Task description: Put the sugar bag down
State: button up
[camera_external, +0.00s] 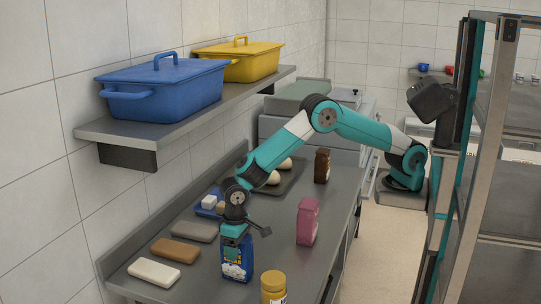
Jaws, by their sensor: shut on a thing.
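A blue bag with white print (237,262) is upright at the front of the steel counter (203,277); I take it for the sugar bag, though its label is too small to read. My gripper (236,233) points down and is shut on the top of this bag. Whether the bag's bottom touches the counter or hangs just above it, I cannot tell. A pink bag (308,222) stands upright to the right, apart from my gripper.
Loaf-like blocks in white (153,272), brown (175,250) and grey (195,232) lie left of the bag. A yellow-lidded jar (273,287) stands close at front right. A brown jar (322,166) and dough tray (292,181) are behind. A shelf (180,118) overhangs the left.

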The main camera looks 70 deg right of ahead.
jog(key=shift+f, duration=0.1)
jog(key=o, duration=1.6)
jog(key=shift+f, duration=0.1)
notch_tip(320, 180, up, 12)
jog(key=b, duration=0.3)
jog(key=shift+r+b, duration=0.2)
jog(key=shift+b, duration=0.15)
jog(key=s+d+r+n+y, duration=0.1)
jog(key=s+d+r+n, duration=0.1)
jog(key=s+d+r, duration=0.4)
jog(key=s+d+r+n+y, duration=0.1)
jog(key=s+d+r, duration=0.15)
jog(key=d, duration=0.45)
jog(key=s+d+n, duration=0.1)
jog(key=s+d, duration=0.1)
jog(key=s, duration=0.3)
jog(key=s+d+f+n+y, duration=0.1)
jog(key=s+d, duration=0.2)
jog(key=s, duration=0.3)
jog(key=s+d+n+y, duration=0.1)
jog(key=s+d+n, duration=0.1)
jog(key=s, duration=0.4)
jog(key=shift+s+d+f, duration=0.15)
jog(key=shift+s+d, duration=0.1)
jog(key=shift+d, duration=0.05)
